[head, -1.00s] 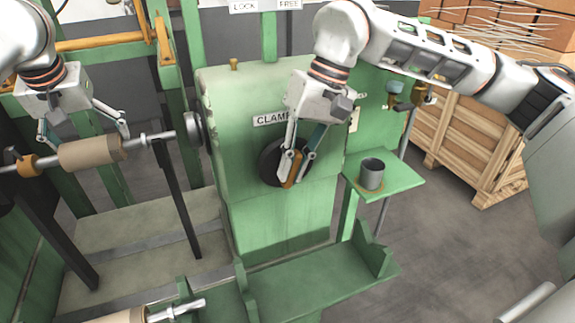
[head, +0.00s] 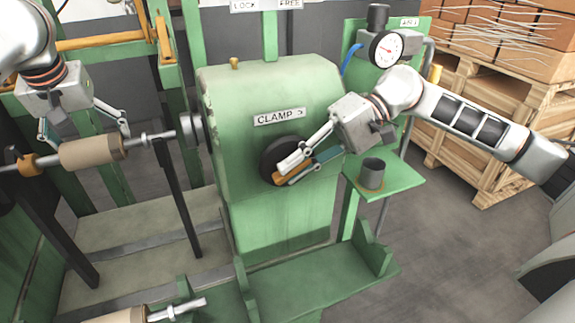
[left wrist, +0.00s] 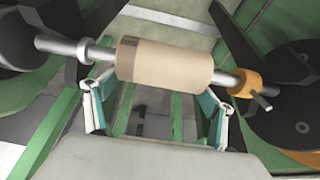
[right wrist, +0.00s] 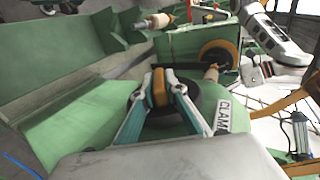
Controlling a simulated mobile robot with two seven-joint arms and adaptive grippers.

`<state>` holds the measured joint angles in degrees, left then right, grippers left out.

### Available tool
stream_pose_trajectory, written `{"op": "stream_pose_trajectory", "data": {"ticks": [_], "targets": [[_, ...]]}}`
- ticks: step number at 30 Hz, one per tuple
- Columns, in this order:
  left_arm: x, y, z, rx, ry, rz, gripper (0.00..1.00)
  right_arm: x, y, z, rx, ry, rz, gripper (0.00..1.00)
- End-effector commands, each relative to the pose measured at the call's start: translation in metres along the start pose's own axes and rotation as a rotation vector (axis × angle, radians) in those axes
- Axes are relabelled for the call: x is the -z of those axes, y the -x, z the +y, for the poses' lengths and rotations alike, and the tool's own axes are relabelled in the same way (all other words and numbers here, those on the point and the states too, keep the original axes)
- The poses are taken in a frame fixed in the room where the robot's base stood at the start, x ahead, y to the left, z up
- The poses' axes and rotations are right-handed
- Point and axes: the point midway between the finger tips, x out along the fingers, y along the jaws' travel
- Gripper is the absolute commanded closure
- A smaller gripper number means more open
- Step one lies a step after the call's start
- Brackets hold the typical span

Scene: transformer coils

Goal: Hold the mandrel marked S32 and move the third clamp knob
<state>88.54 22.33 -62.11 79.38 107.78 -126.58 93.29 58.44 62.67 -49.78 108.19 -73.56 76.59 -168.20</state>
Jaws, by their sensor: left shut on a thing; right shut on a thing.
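The mandrel (head: 91,152), a tan roll on a metal shaft, lies across the stand at the left; no S32 marking is legible on it. My left gripper (head: 84,136) is shut on it from above, and the left wrist view shows the tan roll (left wrist: 165,60) between its fingers. The clamp knob (head: 267,156) is a black disc with an orange grip bar on the green housing, under a label reading CLAMP whose last character is unclear. My right gripper (head: 285,172) is shut on the orange bar (right wrist: 159,88), which hides part of the disc.
A green shelf (head: 400,182) with a dark cup (head: 371,173) stands right of the housing, below my right arm. A dial gauge (head: 386,48) is behind that arm. A second roll (head: 112,319) lies at the bottom. Wooden pallets (head: 470,150) stand at the right.

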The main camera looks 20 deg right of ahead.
Motion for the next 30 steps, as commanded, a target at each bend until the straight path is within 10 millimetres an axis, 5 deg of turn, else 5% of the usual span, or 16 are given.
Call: {"op": "stream_pose_trajectory", "data": {"ticks": [26, 27, 28, 30], "targets": [[0.0, -0.0004, -0.0001, 0.001, 0.001, 0.0, 0.58, -0.0011, -0.0002, -0.0003, 0.117, 0.0, -0.002, 1.0], [0.0, -0.0004, -0.0001, 0.001, 0.001, 0.0, 0.58, -0.0012, -0.0002, -0.0003, 0.117, 0.0, -0.002, 0.8], [0.0, -0.0004, -0.0001, 0.001, 0.001, 0.0, 0.58, -0.0012, -0.0001, -0.0003, 0.117, 0.0, -0.002, 0.72], [0.0, -0.0004, -0.0001, 0.001, 0.001, 0.0, 0.58, -0.001, 0.0, -0.0001, 0.116, 0.0, -0.001, 0.71]]}}
